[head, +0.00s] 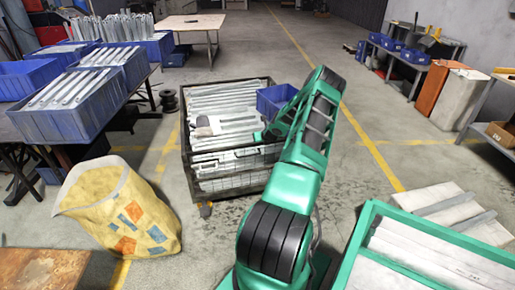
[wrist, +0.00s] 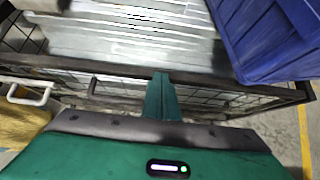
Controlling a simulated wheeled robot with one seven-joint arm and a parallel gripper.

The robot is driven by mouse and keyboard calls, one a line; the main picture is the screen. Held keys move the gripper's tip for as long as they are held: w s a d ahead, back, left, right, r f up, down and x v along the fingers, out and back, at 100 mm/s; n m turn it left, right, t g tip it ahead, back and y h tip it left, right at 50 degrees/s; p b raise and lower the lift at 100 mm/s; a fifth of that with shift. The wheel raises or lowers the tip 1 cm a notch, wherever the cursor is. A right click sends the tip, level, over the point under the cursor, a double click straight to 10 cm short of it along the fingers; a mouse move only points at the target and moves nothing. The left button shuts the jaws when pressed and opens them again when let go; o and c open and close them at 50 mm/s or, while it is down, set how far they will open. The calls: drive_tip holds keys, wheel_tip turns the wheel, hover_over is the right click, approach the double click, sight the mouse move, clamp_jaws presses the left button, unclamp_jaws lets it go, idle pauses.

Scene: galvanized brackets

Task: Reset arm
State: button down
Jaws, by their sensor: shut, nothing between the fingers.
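My green arm reaches forward in the head view. My gripper (wrist: 161,92) shows in the wrist view as two green fingers pressed together with nothing between them. It is at the near rim of the wire-mesh cart (wrist: 210,78), above or just in front of it; the exact gap is hard to tell. In the head view the cart (head: 231,183) holds stacked galvanized brackets (head: 225,100). A blue bin (head: 272,103) sits at the cart's right side, and it also shows at the upper right of the wrist view (wrist: 265,40). My forearm hides part of the cart's right side.
A yellow sack (head: 115,210) stands left of the cart. Blue crates of brackets (head: 65,122) stand on a table at the left. A green-framed crate (head: 365,225) is at the lower right. Open floor (head: 370,200) lies right of my arm.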

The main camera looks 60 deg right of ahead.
wheel_tip(320, 180, up, 6)
drive_tip(key=w, duration=0.2)
drive_tip(key=shift+r, duration=0.2)
drive_tip(key=shift+w+d, duration=0.1)
